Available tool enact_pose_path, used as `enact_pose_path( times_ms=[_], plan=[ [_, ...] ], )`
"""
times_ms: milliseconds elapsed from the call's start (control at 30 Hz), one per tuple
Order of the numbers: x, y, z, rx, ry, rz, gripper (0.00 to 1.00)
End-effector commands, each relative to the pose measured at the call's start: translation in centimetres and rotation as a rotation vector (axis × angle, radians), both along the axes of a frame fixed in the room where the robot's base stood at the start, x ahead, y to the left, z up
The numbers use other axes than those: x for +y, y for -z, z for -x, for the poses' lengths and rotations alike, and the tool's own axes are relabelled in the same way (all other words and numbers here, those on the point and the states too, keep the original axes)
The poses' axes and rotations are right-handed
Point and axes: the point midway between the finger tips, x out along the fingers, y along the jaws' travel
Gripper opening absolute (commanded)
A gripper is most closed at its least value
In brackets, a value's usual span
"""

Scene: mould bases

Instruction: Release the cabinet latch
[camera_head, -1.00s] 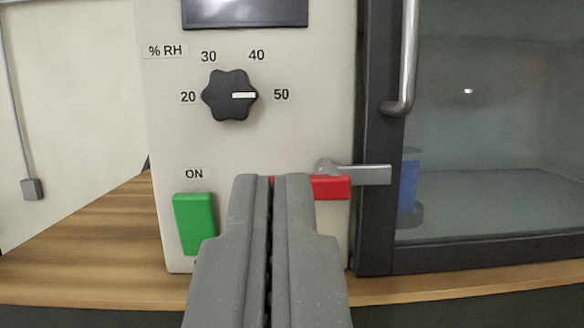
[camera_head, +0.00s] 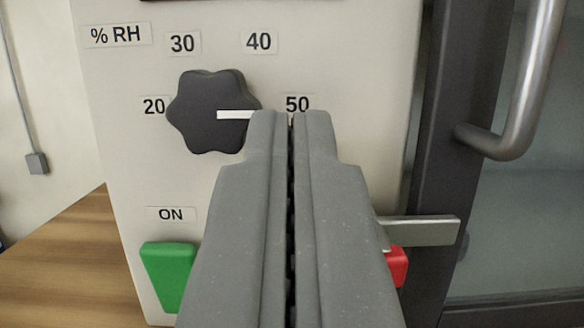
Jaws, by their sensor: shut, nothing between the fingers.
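The cabinet latch is a grey metal lever (camera_head: 425,231) lying level across the gap between the cream panel and the dark door frame, with its end over the frame. A red block (camera_head: 398,266) shows just below the lever, partly hidden by my gripper. My gripper (camera_head: 290,116) is shut and empty, in front of the panel. Its tips are up and to the left of the latch, close to the "50" mark in the picture. The gripper hides the latch's left end. I cannot tell if the fingers touch the panel.
A black knob (camera_head: 207,111) has its white pointer towards 50. A green switch (camera_head: 167,273) sits under the "ON" label. The door has a bent metal handle (camera_head: 524,95) and a glass pane (camera_head: 520,210). A wooden counter (camera_head: 75,265) shows at the lower left.

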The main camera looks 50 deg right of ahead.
Motion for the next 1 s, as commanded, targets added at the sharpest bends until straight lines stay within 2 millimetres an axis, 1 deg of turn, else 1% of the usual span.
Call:
enact_pose_path(
  times_ms=[167,467,600,800,1000],
  plan=[
    [-1.0,-0.6,-0.9,0.004,0.000,-0.001,0.00],
    [-1.0,0.9,-0.7,-0.002,0.001,0.001,0.00],
    [-1.1,2.0,-0.9,0.002,0.000,-0.001,0.00],
    [-0.9,3.0,-0.9,0.001,0.000,0.000,0.00],
    [-1.1,3.6,-0.8,0.000,0.001,0.000,0.00]
  ],
)
